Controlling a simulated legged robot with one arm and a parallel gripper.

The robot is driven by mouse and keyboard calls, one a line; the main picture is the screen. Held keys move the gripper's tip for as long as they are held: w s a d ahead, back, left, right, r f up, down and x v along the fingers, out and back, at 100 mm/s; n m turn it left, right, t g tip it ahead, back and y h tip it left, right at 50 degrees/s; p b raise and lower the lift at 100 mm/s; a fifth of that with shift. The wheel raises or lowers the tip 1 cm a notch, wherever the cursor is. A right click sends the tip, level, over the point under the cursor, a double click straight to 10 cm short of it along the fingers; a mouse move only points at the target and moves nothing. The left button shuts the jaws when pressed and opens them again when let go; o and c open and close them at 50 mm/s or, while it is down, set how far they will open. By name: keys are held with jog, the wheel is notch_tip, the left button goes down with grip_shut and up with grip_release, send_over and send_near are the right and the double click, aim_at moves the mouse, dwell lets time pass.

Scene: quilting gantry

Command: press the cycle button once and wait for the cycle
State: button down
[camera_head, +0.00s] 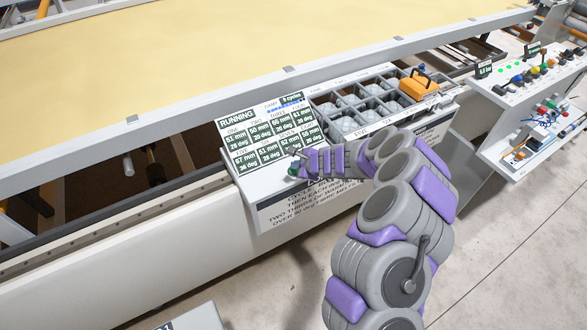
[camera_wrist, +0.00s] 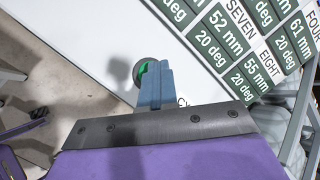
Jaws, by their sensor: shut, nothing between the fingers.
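The green cycle button (camera_wrist: 143,68) sits in a round grey collar on the white panel in the wrist view, partly hidden by my fingers. My gripper (camera_wrist: 153,72) is shut and empty, its fingertips over the button; whether they touch it I cannot tell. In the head view my gripper (camera_head: 298,164) reaches the panel's lower left corner, with a bit of green at its tip. The panel display (camera_head: 268,133) reads "RUNNING" in its top left, above several dark tiles with mm and degree values. A label starting "CY" is partly covered in the wrist view.
Right of the display is a compartment tray (camera_head: 352,105) with pale round pieces and an orange-yellow object (camera_head: 419,88). Another console (camera_head: 530,75) with several coloured knobs stands further right. A long white rail and yellow fabric bed (camera_head: 220,45) lie behind. Open floor is at lower right.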

aim_at(295, 171)
jog(key=shift+a+r+p, duration=0.25)
jog(key=shift+r+p, duration=0.3)
jog(key=shift+r, duration=0.4)
jog(key=shift+r+p, duration=1.85)
jog(key=shift+r, duration=0.65)
